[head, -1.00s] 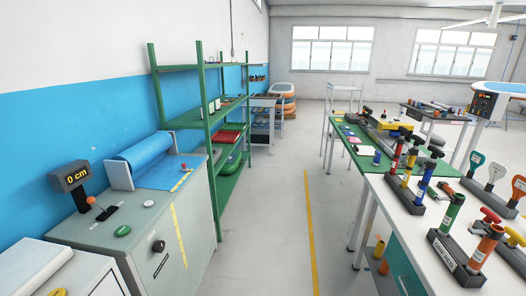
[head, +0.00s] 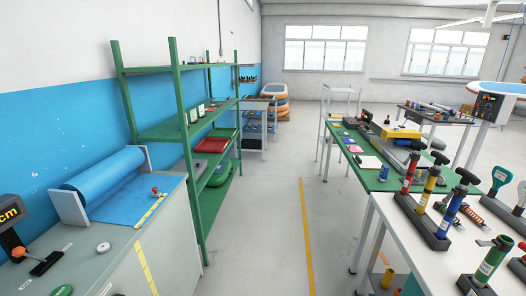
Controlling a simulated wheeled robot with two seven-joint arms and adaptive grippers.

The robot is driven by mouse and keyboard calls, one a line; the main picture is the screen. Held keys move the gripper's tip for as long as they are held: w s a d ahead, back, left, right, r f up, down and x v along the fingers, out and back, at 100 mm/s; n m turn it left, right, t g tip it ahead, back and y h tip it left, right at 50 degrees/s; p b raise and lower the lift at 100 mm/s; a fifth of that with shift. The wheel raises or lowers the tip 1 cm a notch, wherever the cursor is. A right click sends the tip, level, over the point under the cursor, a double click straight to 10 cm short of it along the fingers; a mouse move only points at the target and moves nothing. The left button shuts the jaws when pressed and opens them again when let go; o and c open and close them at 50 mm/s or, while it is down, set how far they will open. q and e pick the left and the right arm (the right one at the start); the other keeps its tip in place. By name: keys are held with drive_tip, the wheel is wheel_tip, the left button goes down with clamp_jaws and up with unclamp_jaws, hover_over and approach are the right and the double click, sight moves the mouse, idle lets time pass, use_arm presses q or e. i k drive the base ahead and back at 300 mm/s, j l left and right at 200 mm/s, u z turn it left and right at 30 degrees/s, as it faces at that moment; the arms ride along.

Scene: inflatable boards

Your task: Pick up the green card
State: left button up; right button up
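I cannot make out a green card for certain. Several small flat cards lie along the left side of the green-topped table (head: 339,137) in the right half of the head view. Among them are a pinkish card (head: 355,149) and a larger white sheet (head: 368,162). A green card on that green top would be hard to tell apart at this distance. Neither of my grippers is in view.
A grey cabinet (head: 120,245) with a blue roll (head: 105,181) stands at the left, beside a green shelf rack (head: 187,150). A white table (head: 400,222) with hand pumps (head: 428,190) is at the right. The aisle floor (head: 262,235) between is clear.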

sight(193, 113)
drive_tip(key=i, duration=1.55)
drive_tip(key=i+l+u, duration=0.2)
drive_tip(key=i, duration=0.6)
drive_tip(key=i+l+u, duration=0.25)
drive_tip(key=i, duration=0.3)
drive_tip(key=i+l+u, duration=0.25)
drive_tip(key=i+l, duration=0.2)
drive_tip(key=i, duration=0.05)
